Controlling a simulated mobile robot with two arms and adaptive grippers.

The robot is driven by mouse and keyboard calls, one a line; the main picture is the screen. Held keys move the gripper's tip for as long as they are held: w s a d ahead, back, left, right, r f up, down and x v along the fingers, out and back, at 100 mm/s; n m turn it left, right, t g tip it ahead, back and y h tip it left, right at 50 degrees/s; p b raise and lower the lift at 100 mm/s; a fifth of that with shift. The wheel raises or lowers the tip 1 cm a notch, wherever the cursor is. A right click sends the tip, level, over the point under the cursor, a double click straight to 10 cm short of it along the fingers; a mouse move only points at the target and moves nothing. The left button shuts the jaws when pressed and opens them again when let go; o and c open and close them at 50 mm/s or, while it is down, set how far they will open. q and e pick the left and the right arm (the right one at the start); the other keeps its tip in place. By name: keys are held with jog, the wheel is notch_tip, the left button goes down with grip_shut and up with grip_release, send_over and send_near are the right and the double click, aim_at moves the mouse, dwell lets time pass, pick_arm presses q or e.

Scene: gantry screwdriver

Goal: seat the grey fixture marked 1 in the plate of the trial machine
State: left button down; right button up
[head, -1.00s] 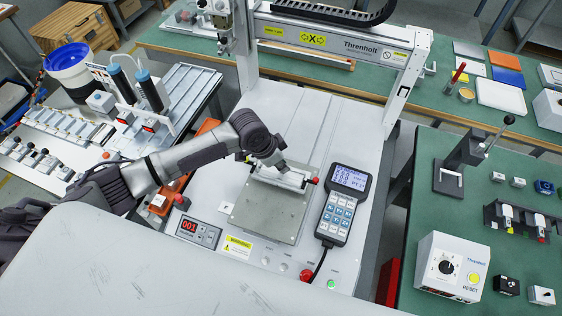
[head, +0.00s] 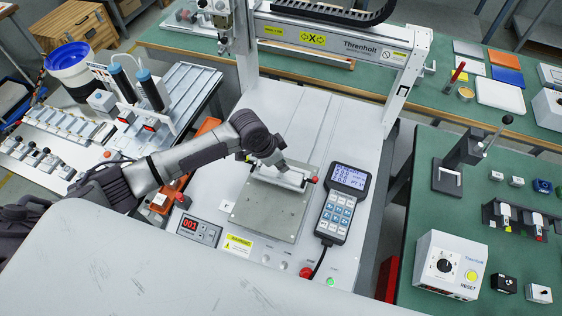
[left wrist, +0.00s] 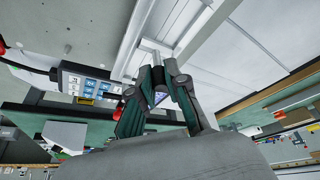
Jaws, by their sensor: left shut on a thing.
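The flat grey plate (head: 266,214) lies on the white bed of the trial machine. A light grey fixture (head: 291,180) with a red knob (head: 314,180) at its right end is over the far part of the plate. No number can be read on it, and I cannot tell whether it is seated. My left gripper (head: 281,170) points down and is shut on the fixture, partly hiding it. In the left wrist view the gripper's fingers (left wrist: 160,72) come together on a grey part of it. My right gripper is not in view.
A handheld pendant (head: 344,204) lies close to the plate's right side. An orange part (head: 172,190) is at its left. A counter reading 001 (head: 198,229) and red button (head: 306,272) are in front. The gantry (head: 340,40) spans the back; the bed behind the plate is clear.

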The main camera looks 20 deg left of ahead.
pick_arm(q)
jog(key=shift+f+b, duration=0.45)
jog(key=shift+f, duration=0.4)
dwell(0.8)
jog(key=c, duration=1.1)
grip_release()
jog(key=shift+s+f, duration=0.1)
jog(key=shift+f, duration=0.05)
jog(key=v, duration=1.2)
